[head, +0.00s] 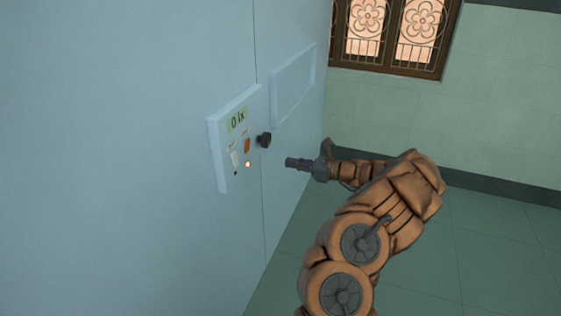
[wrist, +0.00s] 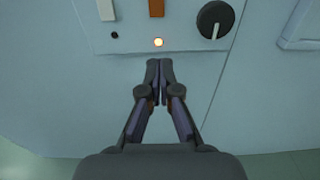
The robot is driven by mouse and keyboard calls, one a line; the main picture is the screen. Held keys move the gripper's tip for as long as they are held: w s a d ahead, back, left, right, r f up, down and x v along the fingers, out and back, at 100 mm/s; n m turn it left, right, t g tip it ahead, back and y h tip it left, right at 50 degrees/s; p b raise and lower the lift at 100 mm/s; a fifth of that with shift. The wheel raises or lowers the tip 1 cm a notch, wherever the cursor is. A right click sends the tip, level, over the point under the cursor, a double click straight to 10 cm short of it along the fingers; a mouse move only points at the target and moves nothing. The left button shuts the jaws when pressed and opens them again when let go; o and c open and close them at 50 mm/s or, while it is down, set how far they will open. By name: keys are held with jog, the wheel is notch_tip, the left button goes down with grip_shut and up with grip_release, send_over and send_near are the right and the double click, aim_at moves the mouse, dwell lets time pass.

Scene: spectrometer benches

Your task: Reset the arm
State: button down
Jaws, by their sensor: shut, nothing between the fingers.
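My gripper (head: 291,163) is at the end of my orange-brown arm, to the right of a control panel in the head view. In the wrist view my gripper (wrist: 159,64) is shut, with its fingertips together and nothing between them. The arm is bent and reaches toward the cabinet from the lower right. A gap shows between the fingers and the panel in the head view.
The control panel (head: 217,152) on the pale blue cabinet (head: 120,150) has a display reading "0 lx" (head: 237,121), an orange switch (head: 247,146), a white switch (head: 235,158) and a black knob (head: 264,140). A framed panel (head: 293,86) is beside it. Open floor (head: 490,245) lies at right.

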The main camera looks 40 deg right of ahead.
jog(key=shift+s+d, duration=0.2)
jog(key=shift+s, duration=0.15)
jog(key=shift+w+a, duration=0.1)
jog(key=shift+a, duration=0.05)
